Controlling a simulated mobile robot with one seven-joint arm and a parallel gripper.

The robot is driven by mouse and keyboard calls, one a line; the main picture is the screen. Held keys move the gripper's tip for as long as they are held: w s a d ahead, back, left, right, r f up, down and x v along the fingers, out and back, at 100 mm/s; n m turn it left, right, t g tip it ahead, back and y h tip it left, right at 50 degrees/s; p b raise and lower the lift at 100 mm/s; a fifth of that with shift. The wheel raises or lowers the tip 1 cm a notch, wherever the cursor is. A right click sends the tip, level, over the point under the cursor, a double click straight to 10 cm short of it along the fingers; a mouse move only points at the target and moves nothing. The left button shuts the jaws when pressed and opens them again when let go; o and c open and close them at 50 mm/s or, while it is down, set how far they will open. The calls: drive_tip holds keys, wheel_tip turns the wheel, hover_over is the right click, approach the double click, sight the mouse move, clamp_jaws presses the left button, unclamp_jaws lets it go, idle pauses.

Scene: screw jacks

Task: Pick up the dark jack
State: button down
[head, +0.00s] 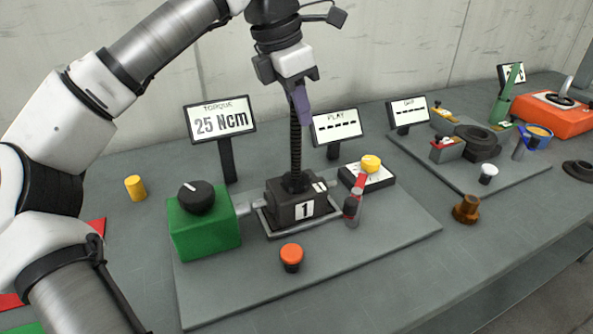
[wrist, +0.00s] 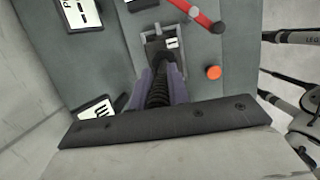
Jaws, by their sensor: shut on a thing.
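The dark jack (head: 296,208) is a dark block with a white label "1" and a tall, threaded dark screw rising from it. It stands upright at the framed seat (head: 268,224) on a grey plate; I cannot tell whether its base is clear of the seat. My gripper (head: 302,108) is above the block, its purple fingers shut on the upper part of the screw. In the wrist view the screw (wrist: 158,92) runs between the fingers (wrist: 160,80) down to the labelled block (wrist: 172,45). The screw's top is hidden by the gripper.
A green box (head: 205,232) with a black knob sits left of the jack, its shaft reaching towards it. An orange button (head: 291,255) is in front. Signs (head: 220,120) stand behind; "TORQUE" reads 25 Ncm.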

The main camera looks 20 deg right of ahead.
drive_tip(key=shift+r, duration=0.3)
